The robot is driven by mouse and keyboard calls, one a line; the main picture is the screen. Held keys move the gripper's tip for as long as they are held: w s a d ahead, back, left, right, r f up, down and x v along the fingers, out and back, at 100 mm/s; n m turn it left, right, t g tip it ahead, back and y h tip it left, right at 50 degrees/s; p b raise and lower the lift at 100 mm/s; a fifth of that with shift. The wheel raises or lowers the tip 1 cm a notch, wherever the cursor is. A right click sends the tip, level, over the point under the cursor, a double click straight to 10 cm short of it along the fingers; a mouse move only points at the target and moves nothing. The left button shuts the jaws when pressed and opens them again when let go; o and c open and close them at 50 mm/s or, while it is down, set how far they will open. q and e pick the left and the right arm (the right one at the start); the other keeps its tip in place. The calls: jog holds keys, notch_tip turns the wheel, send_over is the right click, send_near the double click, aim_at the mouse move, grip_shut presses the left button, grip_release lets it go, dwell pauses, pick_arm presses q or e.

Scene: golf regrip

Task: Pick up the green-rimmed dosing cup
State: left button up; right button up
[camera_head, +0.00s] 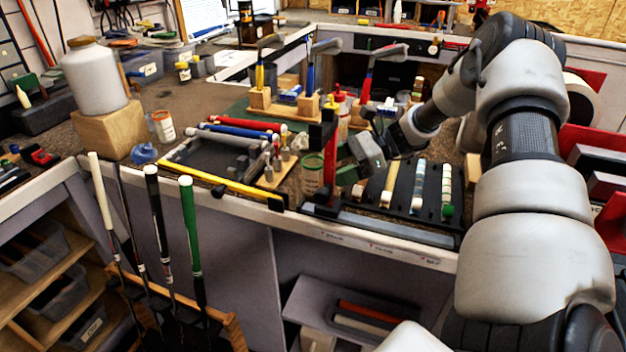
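The green-rimmed dosing cup (312,176) stands near the front edge of the workbench, left of the red upright. It is a small translucent cup with a green band at the top. My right gripper (354,176) comes in from the right and is just right of the cup and the red upright, apart from the cup. Its fingers are small and partly hidden, so I cannot tell whether they are open or shut. My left gripper is not in view.
A red and black upright (329,155) stands between the cup and my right gripper. A black rack (427,205) of grips lies to the right. A tray (215,158) and a yellow bar (215,180) lie left. A red-rimmed cup (163,126) stands further left. Golf clubs (190,225) stand in front.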

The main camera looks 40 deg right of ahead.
aim_at(316, 178)
jog(key=x, duration=0.5)
jog(key=shift+w+a+f+p, duration=0.15)
jog(key=shift+a+f+p, duration=0.15)
jog(key=shift+p, duration=0.1)
jog(key=shift+r, duration=0.1)
jog(key=c, duration=1)
notch_tip(316, 178, up, 10)
